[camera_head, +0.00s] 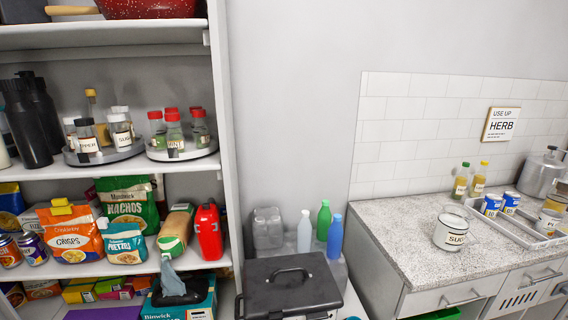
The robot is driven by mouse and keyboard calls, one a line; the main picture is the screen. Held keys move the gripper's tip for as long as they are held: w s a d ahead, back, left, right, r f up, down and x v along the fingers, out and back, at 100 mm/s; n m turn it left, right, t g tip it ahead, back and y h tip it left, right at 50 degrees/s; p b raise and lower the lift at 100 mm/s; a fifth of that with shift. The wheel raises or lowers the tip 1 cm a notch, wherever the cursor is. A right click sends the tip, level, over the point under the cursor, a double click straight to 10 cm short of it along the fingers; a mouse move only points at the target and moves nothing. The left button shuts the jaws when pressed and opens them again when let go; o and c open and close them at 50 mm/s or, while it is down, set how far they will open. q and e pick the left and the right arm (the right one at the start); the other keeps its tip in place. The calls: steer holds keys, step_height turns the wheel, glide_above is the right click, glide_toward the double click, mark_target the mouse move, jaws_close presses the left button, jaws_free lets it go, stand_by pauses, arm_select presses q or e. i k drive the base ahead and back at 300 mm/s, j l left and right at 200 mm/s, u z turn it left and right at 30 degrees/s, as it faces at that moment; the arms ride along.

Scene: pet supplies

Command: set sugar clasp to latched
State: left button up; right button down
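A squat glass jar (450,233) with white contents and a label that appears to read "SUGAR" stands upright on the near part of the speckled countertop (400,225) at the right. Its clear lid (456,212) shows at the top. The clasp is too small to make out, so I cannot tell whether it is latched. Neither of my grippers is in view.
A tray (510,228) with cans and a jar lies right of the sugar jar. Two bottles (461,181) stand behind it. A dark lidded box (290,285) and coloured bottles stand left of the counter. Shelves (100,172) with spice turntables and groceries fill the left.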

mark_target(471, 243)
steer(key=z, duration=1.4)
